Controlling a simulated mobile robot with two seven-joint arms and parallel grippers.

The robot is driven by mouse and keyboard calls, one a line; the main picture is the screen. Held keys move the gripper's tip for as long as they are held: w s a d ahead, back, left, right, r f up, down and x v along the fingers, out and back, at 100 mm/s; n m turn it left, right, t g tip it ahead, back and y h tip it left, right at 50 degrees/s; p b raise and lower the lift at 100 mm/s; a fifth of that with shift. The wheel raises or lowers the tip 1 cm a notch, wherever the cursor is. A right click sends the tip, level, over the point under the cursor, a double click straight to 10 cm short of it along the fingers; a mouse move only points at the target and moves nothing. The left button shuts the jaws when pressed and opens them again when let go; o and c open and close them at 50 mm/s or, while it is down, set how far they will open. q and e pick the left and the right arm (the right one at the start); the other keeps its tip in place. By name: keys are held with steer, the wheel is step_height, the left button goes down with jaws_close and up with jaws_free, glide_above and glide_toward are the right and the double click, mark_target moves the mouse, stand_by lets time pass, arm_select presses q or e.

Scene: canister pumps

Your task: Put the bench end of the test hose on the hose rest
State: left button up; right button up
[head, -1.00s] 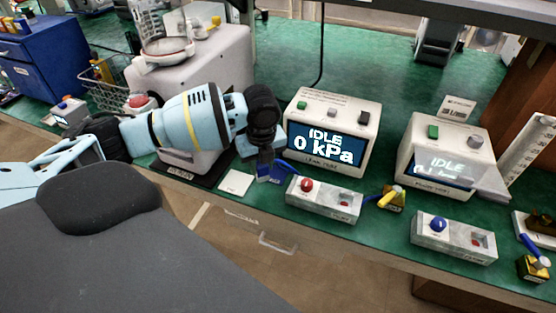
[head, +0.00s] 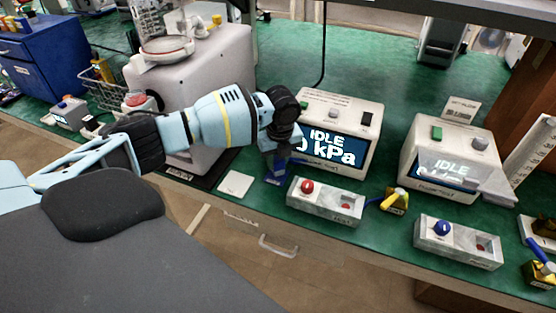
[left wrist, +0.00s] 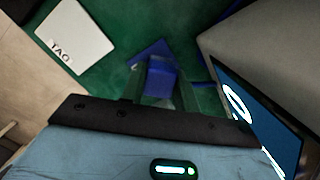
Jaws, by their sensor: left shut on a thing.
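My left gripper (head: 279,158) is above the green bench, in front of the left pump (head: 333,133), whose screen reads "IDLE 0 kPa". It is shut on a blue piece, seen between the fingers in the left wrist view (left wrist: 162,75); this looks like the hose end. A blue block (head: 274,179), perhaps the hose rest, stands on the bench just under the fingers and shows beyond the held piece in the left wrist view (left wrist: 150,50). I cannot tell whether the two touch. The rest of the hose is mostly hidden. My right gripper is out of view.
A grey box with a red button (head: 325,203) and a yellow fitting with a blue handle (head: 396,201) are to the right. A white card (head: 235,184) lies to the left. A second pump (head: 448,157) and a blue-button box (head: 457,242) stand farther right.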

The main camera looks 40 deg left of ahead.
mark_target(280, 162)
arm_select(q)
steer(key=shift+f, duration=0.25)
steer(key=shift+f, duration=0.15)
steer(key=o, duration=1)
steer(key=r, duration=0.8)
steer(key=d+r+p, duration=0.1)
steer(key=r, duration=0.3)
steer(key=shift+s+d+r, duration=0.1)
steer(key=shift+s, duration=0.25)
